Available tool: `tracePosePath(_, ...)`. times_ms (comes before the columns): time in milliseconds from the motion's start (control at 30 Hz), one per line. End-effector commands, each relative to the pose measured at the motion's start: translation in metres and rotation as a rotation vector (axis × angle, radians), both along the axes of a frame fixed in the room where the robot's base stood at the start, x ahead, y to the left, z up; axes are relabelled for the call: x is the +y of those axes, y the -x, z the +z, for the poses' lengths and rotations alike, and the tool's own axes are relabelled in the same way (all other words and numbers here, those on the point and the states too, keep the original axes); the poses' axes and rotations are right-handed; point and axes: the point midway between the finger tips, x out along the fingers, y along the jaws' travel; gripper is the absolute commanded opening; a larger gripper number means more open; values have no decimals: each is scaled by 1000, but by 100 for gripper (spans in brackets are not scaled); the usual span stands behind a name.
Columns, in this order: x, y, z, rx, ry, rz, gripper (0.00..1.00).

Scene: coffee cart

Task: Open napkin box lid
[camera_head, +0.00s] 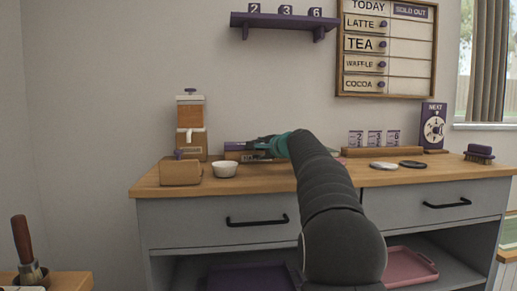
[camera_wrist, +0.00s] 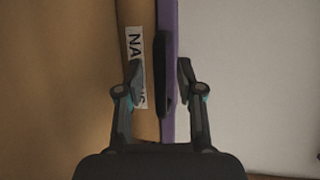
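The napkin box is a tan wooden box (camera_wrist: 118,30) with a white label partly reading "NA", the rest hidden behind a finger. Its purple lid (camera_wrist: 169,22) runs along the box's edge as a thin strip and looks shut. A dark handle (camera_wrist: 161,75) sticks out from the lid. My gripper (camera_wrist: 160,73) is open, with one finger on the label side and the other beyond the lid; handle and lid edge lie between them. In the head view the box (camera_head: 232,156) stands on the counter, partly hidden by my gripper (camera_head: 252,146).
A white bowl (camera_head: 225,170) and a small wooden box (camera_head: 181,173) stand left of my arm. A wooden dispenser (camera_head: 190,126) is behind them.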

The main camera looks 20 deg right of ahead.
Motion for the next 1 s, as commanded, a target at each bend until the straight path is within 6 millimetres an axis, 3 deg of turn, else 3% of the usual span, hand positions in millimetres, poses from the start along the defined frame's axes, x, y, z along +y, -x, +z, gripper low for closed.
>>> tracePosePath(300,0,-3,-1,0,0,0,37)
tracePosePath(333,0,-3,-1,0,0,0,35)
tracePosePath(467,0,-3,-1,0,0,0,2)
tracePosePath(500,0,-3,-1,0,0,0,0)
tracePosePath(833,1,-3,1,0,0,1,0)
tracePosePath(1000,8,-3,13,-1,0,9,0)
